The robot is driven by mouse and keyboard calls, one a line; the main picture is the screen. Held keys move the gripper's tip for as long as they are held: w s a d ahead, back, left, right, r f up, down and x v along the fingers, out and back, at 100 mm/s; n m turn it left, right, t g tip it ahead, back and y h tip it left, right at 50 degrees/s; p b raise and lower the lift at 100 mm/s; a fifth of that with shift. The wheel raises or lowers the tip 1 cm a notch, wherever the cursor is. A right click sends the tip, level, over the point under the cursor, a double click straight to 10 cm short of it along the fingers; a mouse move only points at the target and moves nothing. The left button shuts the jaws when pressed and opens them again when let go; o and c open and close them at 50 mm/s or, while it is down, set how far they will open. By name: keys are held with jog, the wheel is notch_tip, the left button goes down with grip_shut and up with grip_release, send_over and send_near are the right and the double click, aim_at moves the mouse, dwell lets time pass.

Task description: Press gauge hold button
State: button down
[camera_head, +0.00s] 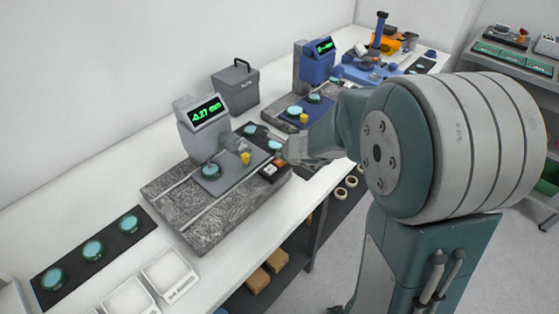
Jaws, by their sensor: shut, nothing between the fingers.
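The near gauge (203,125) is a grey unit with a lit green readout that looks like 4.27 mm. It stands on a speckled stone base (190,220). A small button box (268,171) with white and orange-red parts sits at the right end of that base. My gripper (287,152) is shut and empty, reaching in from the right, close above and beside the button box. Its fingertips are small and partly unclear, so I cannot tell whether they touch a button. Which button is the hold button is too small to read.
A blue gauge (318,65) on a second stone base stands farther back. A grey case (236,88) is behind the near gauge. A dark mat (70,262) with teal discs and white trays (170,272) lie at the front left. A yellow knob (245,158) stands near the button box.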

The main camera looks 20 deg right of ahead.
aim_at(281, 162)
jog(key=shift+f, duration=0.1)
dwell(0.3)
jog(key=shift+f, duration=0.25)
jog(key=shift+f, duration=0.5)
dwell(0.7)
jog(key=shift+r, duration=0.95)
jog(key=shift+r, duration=2.5)
